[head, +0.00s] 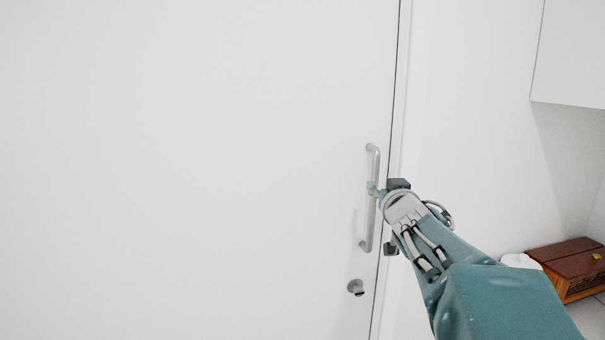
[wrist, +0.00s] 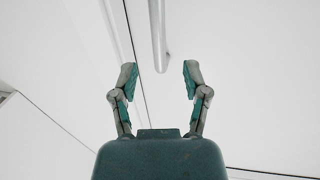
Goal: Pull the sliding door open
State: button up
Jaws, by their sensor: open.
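The white sliding door (head: 200,150) fills most of the head view, with its right edge along a dark vertical gap. A grey vertical bar handle (head: 374,160) stands off the door near that edge. It also shows in the wrist view (wrist: 158,35), entering from the top and ending between the two fingers. My gripper (wrist: 158,78) is open, with one finger on each side of the bar's line. No contact with the bar is clear. In the head view my gripper (head: 376,190) is at the handle's middle, and my wrist hides part of it.
A round lock or knob (head: 355,287) sits on the door below the handle. A white wall (head: 465,120) lies right of the door. A white cabinet (head: 570,55) hangs at the upper right. A brown wooden box (head: 566,257) stands at the lower right.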

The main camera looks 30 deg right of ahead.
aim_at(376, 177)
jog(key=x, duration=0.8)
jog(key=shift+s+f, duration=0.1)
grip_shut()
